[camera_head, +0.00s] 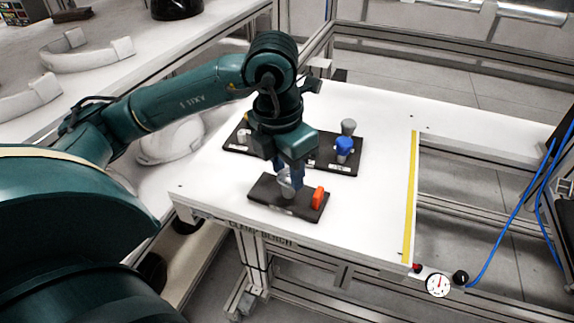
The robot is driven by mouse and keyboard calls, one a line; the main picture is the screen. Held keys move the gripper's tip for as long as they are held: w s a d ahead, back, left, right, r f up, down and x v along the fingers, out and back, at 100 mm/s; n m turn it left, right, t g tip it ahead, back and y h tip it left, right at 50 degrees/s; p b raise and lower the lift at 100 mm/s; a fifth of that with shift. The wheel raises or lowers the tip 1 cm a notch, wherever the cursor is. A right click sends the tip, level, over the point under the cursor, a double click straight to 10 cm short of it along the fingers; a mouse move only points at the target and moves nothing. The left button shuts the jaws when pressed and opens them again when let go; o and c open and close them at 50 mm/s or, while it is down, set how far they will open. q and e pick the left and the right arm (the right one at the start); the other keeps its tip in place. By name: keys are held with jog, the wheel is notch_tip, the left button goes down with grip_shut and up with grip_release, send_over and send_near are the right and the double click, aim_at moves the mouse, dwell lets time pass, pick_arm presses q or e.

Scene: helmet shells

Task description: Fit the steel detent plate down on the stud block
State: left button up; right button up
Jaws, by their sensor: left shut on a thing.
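My left gripper (291,178) points down over the near dark block (262,188) on the white bench. It is shut on a small grey metallic piece (286,187), which looks like the steel detent plate. The fingers partly hide this piece, and I cannot tell whether it touches the block below. The near dark block appears to be the stud block, but its studs are too small or hidden to make out. An upright orange-red part (318,197) stands at its right end. My right gripper is out of view.
Behind, a longer dark board (321,166) holds a blue knob-like part (344,145) and small grey parts, with another grey part (348,126) at its back. A yellow strip (410,200) runs along the bench's right side. White shells (175,140) lie left. The bench right of the blocks is clear.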

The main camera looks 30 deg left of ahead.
aim_at(281, 180)
pick_arm(q)
jog(key=shift+f+b, duration=0.5)
jog(key=shift+f, duration=0.1)
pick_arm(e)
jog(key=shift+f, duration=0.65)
pick_arm(q)
jog(key=shift+f+b, duration=0.5)
jog(key=o, duration=1)
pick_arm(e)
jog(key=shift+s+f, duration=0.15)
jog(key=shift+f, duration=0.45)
pick_arm(q)
jog(key=shift+o, duration=0.2)
jog(key=shift+r, duration=0.75)
notch_tip(281, 180, up, 12)
jog(key=s+p, duration=0.1)
jog(key=p, duration=0.2)
jog(key=shift+s+a+f, duration=0.15)
jog(key=shift+s+a, duration=0.1)
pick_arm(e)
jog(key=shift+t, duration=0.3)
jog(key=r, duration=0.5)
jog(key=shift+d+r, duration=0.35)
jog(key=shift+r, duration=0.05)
